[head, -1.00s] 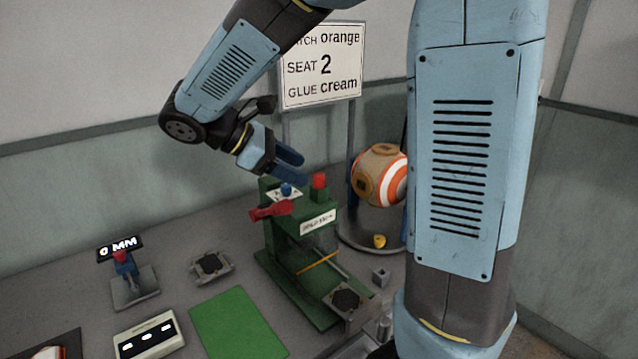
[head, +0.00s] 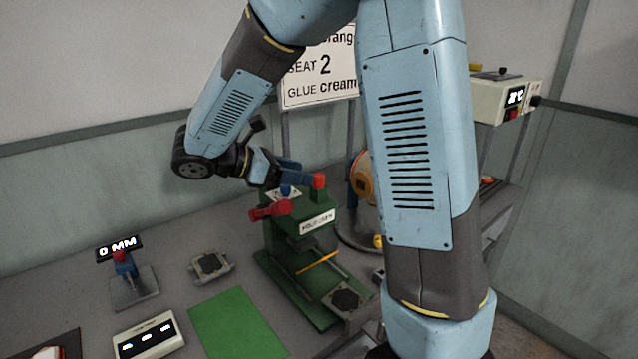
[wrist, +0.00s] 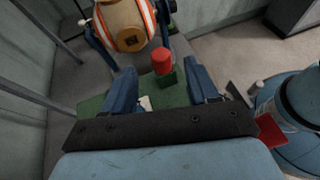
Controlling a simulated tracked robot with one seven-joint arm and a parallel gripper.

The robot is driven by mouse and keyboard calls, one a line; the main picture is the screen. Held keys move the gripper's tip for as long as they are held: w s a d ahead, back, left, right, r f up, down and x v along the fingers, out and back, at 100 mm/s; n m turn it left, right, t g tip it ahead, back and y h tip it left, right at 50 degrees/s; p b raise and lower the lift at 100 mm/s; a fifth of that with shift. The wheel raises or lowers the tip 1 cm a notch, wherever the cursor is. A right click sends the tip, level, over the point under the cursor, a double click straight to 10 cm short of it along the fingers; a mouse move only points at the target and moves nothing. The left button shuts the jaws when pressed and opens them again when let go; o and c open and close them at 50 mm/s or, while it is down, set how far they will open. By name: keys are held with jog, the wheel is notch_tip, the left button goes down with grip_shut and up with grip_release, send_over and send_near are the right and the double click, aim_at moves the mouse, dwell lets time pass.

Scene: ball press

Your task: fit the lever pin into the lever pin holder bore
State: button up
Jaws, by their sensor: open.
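The green press (head: 318,232) stands on the bench. On its top are a red cylinder (head: 318,181), a small blue knob (head: 286,190) on a white plate, and a red handle (head: 270,210) sticking out left. I cannot tell which of these is the lever pin, and no bore is clearly visible. My gripper (head: 300,173) is open and empty, just above the press top, beside the red cylinder. In the wrist view my gripper's blue fingers (wrist: 163,85) are apart, with the red cylinder (wrist: 162,60) showing beyond and between them.
A striped ball (head: 362,178) sits behind the press, partly hidden by my arm. A sign (head: 318,75) stands behind. A green mat (head: 238,322), a button box (head: 149,335), a gauge (head: 125,270) and a dark-topped fixture (head: 210,265) lie left. A control box (head: 505,98) is at right.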

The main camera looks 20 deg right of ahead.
aim_at(316, 174)
jog(key=shift+x, duration=3.05)
jog(key=shift+r, duration=0.15)
jog(key=shift+c, duration=0.2)
jog(key=c, duration=1)
jog(key=shift+r, duration=0.1)
